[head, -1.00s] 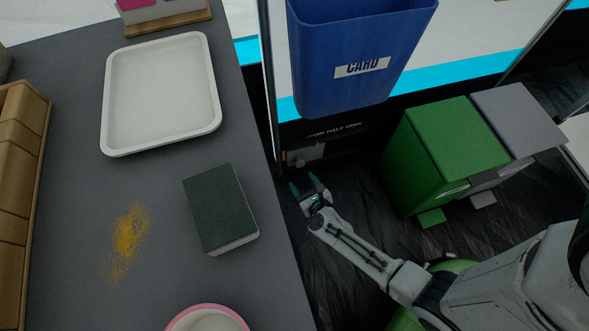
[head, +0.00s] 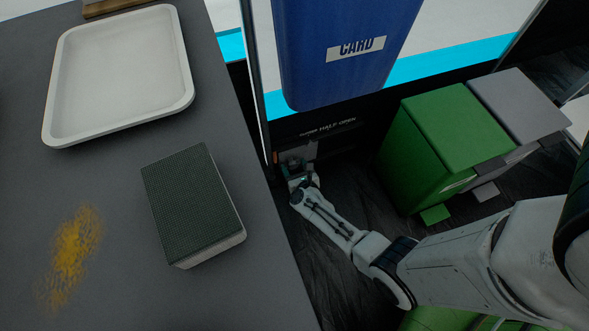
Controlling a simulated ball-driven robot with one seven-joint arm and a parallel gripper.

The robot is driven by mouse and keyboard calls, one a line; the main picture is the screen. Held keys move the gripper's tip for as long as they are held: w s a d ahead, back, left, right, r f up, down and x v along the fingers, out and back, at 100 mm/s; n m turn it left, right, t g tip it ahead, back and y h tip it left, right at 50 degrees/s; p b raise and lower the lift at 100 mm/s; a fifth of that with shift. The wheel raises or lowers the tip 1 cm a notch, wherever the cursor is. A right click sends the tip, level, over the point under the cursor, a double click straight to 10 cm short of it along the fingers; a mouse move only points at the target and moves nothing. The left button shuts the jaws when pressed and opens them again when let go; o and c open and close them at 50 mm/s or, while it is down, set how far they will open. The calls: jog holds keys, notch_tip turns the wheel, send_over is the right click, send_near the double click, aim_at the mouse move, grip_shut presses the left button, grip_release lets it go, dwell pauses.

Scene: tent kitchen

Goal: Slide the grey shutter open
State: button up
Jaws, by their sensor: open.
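The grey shutter (head: 312,150) appears as a small, dim grey panel in a dark low opening, under a label ending in "HALF OPEN" and below the blue bin. How far it stands open is hard to tell. My gripper (head: 292,161) is open at the left part of this opening, in front of or beside the shutter. The fingers are small and dark here, and whether they touch the shutter cannot be told. My wrist hides the lower part of the opening.
A blue CARD bin (head: 345,55) hangs above the opening. The grey counter (head: 120,185) at left holds a white tray (head: 118,75), a sponge (head: 190,200) and yellow powder (head: 70,255).

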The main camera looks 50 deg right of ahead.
jog(key=shift+w+d+f, duration=0.1)
jog(key=shift+w, duration=0.05)
grip_shut()
dwell(0.6)
